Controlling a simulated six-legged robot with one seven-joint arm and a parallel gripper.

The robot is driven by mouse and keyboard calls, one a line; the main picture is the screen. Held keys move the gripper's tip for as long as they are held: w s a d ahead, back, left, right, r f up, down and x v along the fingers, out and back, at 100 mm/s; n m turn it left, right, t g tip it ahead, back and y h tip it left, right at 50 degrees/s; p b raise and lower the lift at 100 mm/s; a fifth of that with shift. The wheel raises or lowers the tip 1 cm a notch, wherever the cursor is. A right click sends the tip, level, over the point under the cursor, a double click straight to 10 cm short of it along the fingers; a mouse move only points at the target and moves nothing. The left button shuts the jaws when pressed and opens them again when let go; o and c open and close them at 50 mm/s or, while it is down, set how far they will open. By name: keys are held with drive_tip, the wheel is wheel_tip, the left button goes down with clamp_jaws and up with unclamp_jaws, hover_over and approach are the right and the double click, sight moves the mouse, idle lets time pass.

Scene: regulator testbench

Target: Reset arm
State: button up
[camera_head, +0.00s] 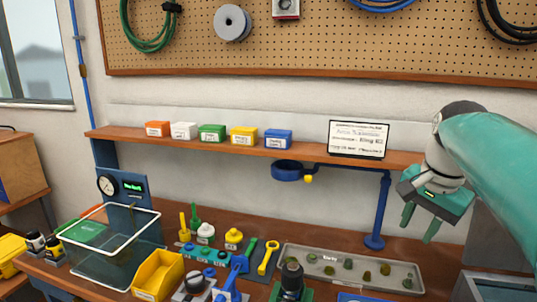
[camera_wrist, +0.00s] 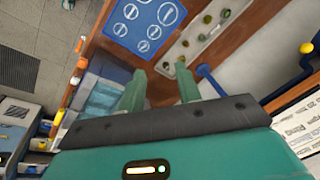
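My gripper (camera_head: 420,222) hangs at the right of the head view, above the right end of the workbench, with its teal fingers pointing down. In the wrist view my gripper (camera_wrist: 160,92) shows two fingers spread apart with nothing between them. My teal arm comes in from the right edge of the head view. Below the gripper lies a grey tray (camera_head: 300,252) with several small dark parts; it also shows in the wrist view (camera_wrist: 222,10).
A shelf (camera_head: 220,142) holds several coloured boxes and a white sign (camera_head: 358,138). A blue stand (camera_head: 380,210) rises beside my gripper. A clear bin (camera_head: 75,262), a yellow bin (camera_head: 158,275) and several tools crowd the bench's left and middle. A blue mat (camera_wrist: 118,22) shows in the wrist view.

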drive_tip(key=s+a+f+n+t, duration=0.3)
drive_tip(key=s+a+f+n, duration=0.7)
drive_tip(key=s+a+f, duration=0.2)
wheel_tip(320, 180, down, 2)
drive_tip(key=shift+s+a+f+n, duration=0.15)
drive_tip(key=shift+s+a+n, duration=0.2)
drive_tip(key=shift+s, duration=0.75)
drive_tip(key=shift+d, duration=0.2)
